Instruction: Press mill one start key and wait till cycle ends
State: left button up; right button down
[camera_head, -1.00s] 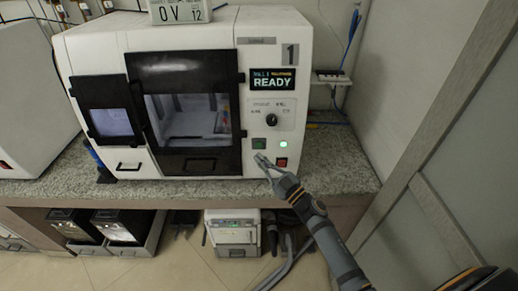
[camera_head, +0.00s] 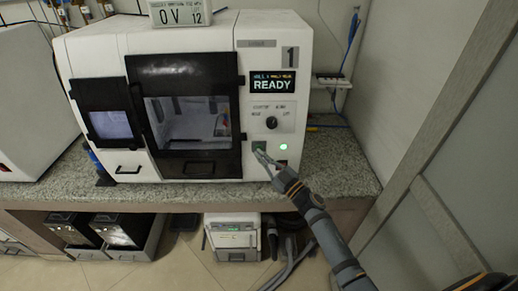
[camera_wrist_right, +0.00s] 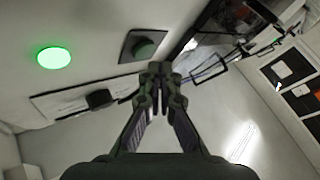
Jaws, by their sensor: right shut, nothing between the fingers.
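Mill one (camera_head: 112,42) is a white machine marked "1" on the counter. Its display (camera_head: 272,83) reads READY. The green start key (camera_head: 259,146) sits in a dark square low on the panel, partly behind my right gripper (camera_head: 261,157). The key also shows in the right wrist view (camera_wrist_right: 143,47), just above the fingertips. My right gripper (camera_wrist_right: 158,70) is shut and empty, its tips close to the key. I see a gap in the wrist picture but cannot tell the depth. A green lamp (camera_head: 283,147) glows beside the key. My left gripper is out of view.
A dark red key (camera_head: 281,164) lies below the lamp, close to my right gripper. A black knob (camera_head: 271,123) is above. The mill's black-framed door (camera_head: 190,65) appears closed. The granite counter (camera_head: 335,165) is clear to the right.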

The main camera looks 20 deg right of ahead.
jog(key=shift+w, duration=0.1)
dwell(0.7)
jog(key=shift+w+d, duration=0.15)
jog(key=shift+w, duration=0.2)
